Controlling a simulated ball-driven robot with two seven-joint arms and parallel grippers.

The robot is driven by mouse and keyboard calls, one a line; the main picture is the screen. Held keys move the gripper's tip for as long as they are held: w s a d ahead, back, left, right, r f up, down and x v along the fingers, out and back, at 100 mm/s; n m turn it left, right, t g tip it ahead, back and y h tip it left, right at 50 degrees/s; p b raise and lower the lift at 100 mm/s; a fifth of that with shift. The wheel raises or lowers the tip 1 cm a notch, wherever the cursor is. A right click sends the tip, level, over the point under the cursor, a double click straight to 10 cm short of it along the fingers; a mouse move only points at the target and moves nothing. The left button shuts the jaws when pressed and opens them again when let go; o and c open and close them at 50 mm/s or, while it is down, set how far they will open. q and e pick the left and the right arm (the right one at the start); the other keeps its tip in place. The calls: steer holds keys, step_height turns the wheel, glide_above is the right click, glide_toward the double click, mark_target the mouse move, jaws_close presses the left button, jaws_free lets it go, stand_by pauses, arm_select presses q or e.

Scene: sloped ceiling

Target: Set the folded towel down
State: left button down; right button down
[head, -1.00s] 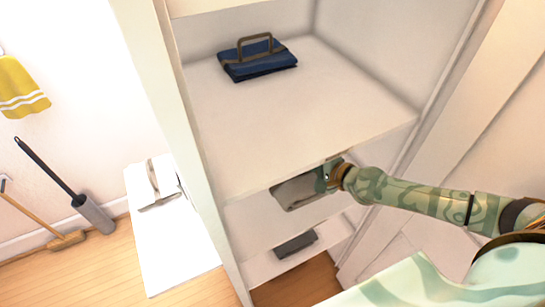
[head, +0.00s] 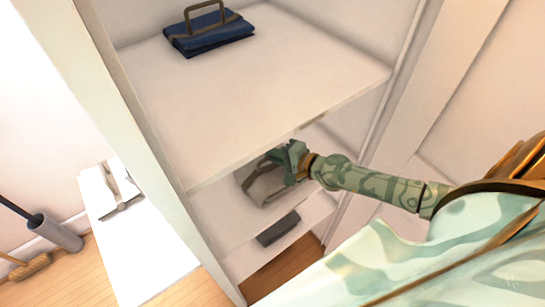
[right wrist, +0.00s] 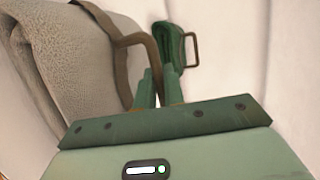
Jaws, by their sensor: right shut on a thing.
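The folded towel (head: 262,187) is grey with a brown strap handle. It is in the cabinet opening below the upper shelf, above the lower shelf. My right gripper (head: 290,162) reaches in from the right and is shut on the towel's handle. In the right wrist view the grey towel (right wrist: 65,70) fills the left side, and the fingers (right wrist: 158,88) meet at its brown strap. Whether the towel's underside touches the shelf below cannot be told. My left gripper is not in view.
A blue folded towel (head: 210,34) lies on the upper shelf (head: 250,100). A dark grey item (head: 278,229) lies low in the cabinet. A green folded item (right wrist: 168,45) shows in the wrist view. A white strapped item (head: 120,190) lies on a white surface (head: 150,250) at left.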

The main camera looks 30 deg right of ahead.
steer(key=c, duration=1.9)
jaws_free()
steer(key=shift+f, duration=0.1)
steer(key=o, duration=0.4)
steer(key=shift+r, duration=0.3)
steer(key=b+v, duration=0.1)
steer(key=v, duration=1.1)
steer(key=shift+f, duration=0.15)
